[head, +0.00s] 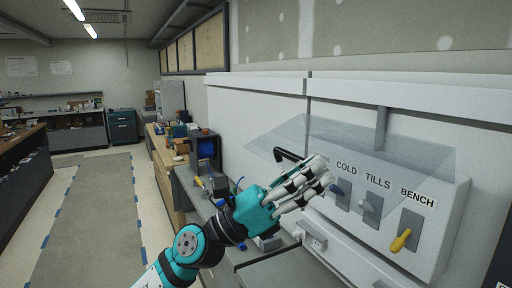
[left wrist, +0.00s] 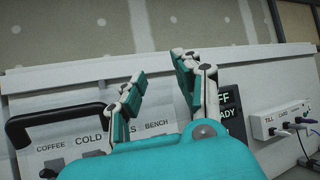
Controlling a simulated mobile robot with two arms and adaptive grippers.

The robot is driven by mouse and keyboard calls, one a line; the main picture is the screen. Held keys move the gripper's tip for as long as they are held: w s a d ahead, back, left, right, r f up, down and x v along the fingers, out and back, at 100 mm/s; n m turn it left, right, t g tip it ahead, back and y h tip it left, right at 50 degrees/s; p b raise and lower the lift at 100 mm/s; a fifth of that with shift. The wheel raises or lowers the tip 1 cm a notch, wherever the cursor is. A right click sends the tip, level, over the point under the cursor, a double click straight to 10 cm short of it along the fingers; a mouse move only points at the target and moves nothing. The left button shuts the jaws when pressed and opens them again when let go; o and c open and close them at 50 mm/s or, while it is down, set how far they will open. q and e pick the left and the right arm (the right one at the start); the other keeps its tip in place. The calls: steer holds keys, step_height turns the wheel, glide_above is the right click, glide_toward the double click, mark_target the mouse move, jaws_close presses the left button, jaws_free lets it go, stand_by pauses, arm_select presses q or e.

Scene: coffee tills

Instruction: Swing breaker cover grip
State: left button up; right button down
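The breaker panel (head: 440,225) is a white wall box with labelled switches, COLD, TILLS and BENCH readable; its left label is partly hidden. A clear cover (head: 400,140) sticks out from the panel above the switches. Its black grip (head: 285,154) is at the cover's left part, just above and left of my left fingers. My left gripper (head: 322,172) is in front of the panel's left side. In the left wrist view its fingers (left wrist: 158,75) are spread with nothing between them, and the black grip (left wrist: 45,120) lies left of them, apart. My right gripper is not in view.
A yellow switch lever (head: 401,240) sits under BENCH, with blue and white levers left of it. A grey counter (head: 225,205) with tools and a dark device runs below. In the left wrist view, a power strip (left wrist: 285,123) with plugs is at right.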

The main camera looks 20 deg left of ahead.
arm_select(q)
steer(key=d+r+m+g, duration=0.1)
steer(key=m+g, duration=0.3)
steer(key=m, duration=0.3)
steer(key=m+t+y, duration=0.2)
steer(key=m+y, duration=0.6)
steer(key=y, duration=0.5)
glide_toward(286, 154)
steer(key=x, duration=0.3)
steer(key=p+x, duration=0.1)
steer(key=x, duration=0.6)
steer(key=shift+c, duration=1)
jaws_close()
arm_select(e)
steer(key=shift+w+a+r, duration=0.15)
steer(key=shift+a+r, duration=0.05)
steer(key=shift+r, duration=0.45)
